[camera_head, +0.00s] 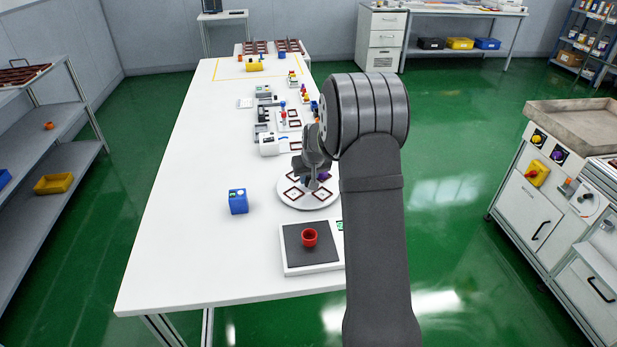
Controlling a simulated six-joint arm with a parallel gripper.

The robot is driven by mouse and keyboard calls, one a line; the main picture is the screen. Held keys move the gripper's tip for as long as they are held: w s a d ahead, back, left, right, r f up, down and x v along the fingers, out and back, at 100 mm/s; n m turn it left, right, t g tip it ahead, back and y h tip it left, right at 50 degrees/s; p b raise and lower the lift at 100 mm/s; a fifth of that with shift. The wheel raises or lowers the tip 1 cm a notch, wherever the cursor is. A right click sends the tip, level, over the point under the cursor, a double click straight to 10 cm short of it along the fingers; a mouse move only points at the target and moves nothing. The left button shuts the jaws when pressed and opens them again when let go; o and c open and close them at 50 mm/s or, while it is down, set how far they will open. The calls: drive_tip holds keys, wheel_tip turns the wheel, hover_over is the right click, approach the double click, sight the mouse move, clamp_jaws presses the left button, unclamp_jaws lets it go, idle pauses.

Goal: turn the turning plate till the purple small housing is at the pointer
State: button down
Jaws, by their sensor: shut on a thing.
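The turning plate (308,204) is a round white disc on the table, with several brown square frames on it. A purple housing (325,175) shows at its right side, partly hidden by my gripper and arm. My gripper (313,187) points down at the plate, right of its middle and just left of the purple housing. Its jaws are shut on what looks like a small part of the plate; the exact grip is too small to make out. I cannot make out the pointer. My arm hides the plate's right edge.
A blue box (238,201) stands left of the plate. A red cup (309,237) stands on a dark pad in a white tray (313,268) in front. A white device (269,145) and several small parts lie behind. The table's left side (190,230) is clear.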

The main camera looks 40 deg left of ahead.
drive_tip(key=shift+m, duration=0.3)
drive_tip(key=shift+m+t+h, duration=0.4)
drive_tip(key=shift+m+h, duration=0.05)
drive_tip(key=shift+m, duration=0.9)
drive_tip(key=shift+m+t+h, duration=0.4)
drive_tip(key=shift+m+h, duration=0.05)
drive_tip(key=shift+m, duration=1.4)
drive_tip(key=c, duration=1.5)
unclamp_jaws()
drive_tip(key=v, duration=1.7)
drive_tip(key=shift+s+a+r, duration=0.15)
drive_tip(key=shift+a+r, duration=0.1)
drive_tip(key=shift+a, duration=0.05)
